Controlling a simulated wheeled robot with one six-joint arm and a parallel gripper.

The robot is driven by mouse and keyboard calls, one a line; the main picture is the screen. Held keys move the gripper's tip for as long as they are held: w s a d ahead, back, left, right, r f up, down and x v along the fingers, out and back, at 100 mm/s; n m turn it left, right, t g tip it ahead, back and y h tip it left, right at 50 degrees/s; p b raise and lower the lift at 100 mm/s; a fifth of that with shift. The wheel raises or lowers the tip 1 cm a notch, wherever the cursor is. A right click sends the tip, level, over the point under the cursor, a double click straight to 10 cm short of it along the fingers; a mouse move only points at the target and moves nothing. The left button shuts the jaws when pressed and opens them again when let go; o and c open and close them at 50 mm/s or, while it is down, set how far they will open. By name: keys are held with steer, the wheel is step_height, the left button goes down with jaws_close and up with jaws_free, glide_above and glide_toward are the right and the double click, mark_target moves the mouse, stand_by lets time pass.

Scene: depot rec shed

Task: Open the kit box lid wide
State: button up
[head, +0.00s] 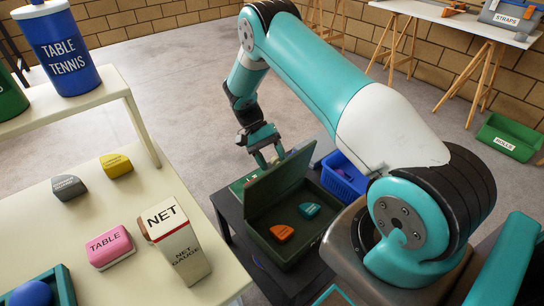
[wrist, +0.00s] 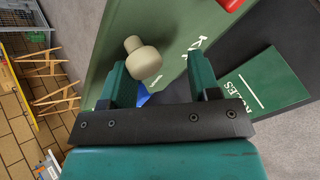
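The kit box (head: 267,243) is a dark green box on a low dark table. Its lid (head: 277,184) stands raised, roughly upright, along the far side. An orange piece (head: 281,233) and a teal piece (head: 309,210) lie inside. My gripper (head: 270,158) is behind the lid's upper edge, and the lid partly hides its fingertips. In the wrist view my gripper (wrist: 158,76) is open, facing the lid's lettered outer face (wrist: 180,30). A cream knob (wrist: 143,60) shows between the fingers, nearer the left one. I cannot tell whether either finger touches it.
A green rules booklet (wrist: 262,88) lies beside the lid. A blue basket (head: 343,178) stands right of the box. At left, a cream table (head: 130,275) carries a net gauge box (head: 180,245) and a pink block (head: 110,247). Open floor (head: 180,120) lies beyond.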

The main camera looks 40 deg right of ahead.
steer(key=shift+d+r, duration=0.1)
steer(key=shift+r, duration=0.05)
step_height(320, 180, up, 20)
steer(key=p, duration=0.6)
